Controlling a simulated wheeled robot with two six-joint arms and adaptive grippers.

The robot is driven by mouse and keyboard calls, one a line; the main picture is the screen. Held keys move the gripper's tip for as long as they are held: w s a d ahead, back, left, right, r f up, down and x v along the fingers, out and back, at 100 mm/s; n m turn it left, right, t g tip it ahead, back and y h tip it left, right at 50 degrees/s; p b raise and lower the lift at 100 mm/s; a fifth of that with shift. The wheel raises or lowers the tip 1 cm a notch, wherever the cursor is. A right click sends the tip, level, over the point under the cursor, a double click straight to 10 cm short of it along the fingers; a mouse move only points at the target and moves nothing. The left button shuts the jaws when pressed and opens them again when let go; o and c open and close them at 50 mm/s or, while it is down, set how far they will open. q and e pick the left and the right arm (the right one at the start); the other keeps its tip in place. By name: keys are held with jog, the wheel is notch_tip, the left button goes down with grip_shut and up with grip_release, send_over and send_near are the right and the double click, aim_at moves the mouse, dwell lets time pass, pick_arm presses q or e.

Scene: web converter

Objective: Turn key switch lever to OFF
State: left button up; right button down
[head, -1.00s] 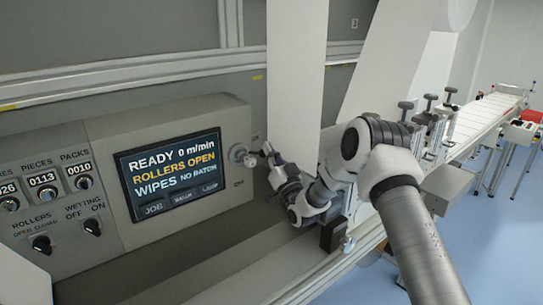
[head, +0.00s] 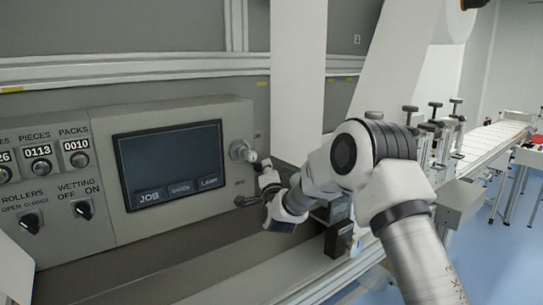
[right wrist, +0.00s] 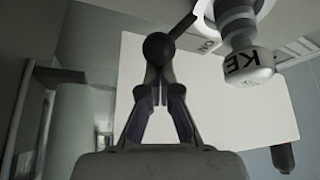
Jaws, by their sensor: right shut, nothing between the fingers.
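The key switch (head: 241,150) is a round silver fitting on the right end of the grey control panel. Whether the fingertips touch the ball cannot be told. In the head view my right gripper (head: 264,172) is small, close below and right of the switch. The left gripper is not in view.
The panel screen (head: 170,162) is dark, with only lower buttons lit. Rotary knobs (head: 31,221) and counters sit left of it. A white web (head: 298,80) hangs behind my right arm. A metal ledge (head: 225,285) runs below, and a conveyor (head: 490,135) extends right.

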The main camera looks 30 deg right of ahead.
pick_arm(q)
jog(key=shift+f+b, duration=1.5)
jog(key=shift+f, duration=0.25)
pick_arm(e)
jog(key=shift+s+a+f+m+g+y, duration=0.15)
jog(key=shift+a+f+m+g, duration=0.4)
jog(key=shift+m, duration=0.65)
jog(key=shift+w+a+f+m+g+y, duration=0.1)
jog(key=shift+a+f+m+g+y, duration=0.15)
jog(key=shift+a+m+g, duration=0.75)
jog(key=shift+s+a+f+m+g+y, duration=0.1)
jog(key=shift+a+f+m+g, duration=0.3)
jog(key=shift+m, duration=1)
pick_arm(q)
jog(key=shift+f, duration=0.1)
pick_arm(e)
jog(key=shift+f, duration=0.1)
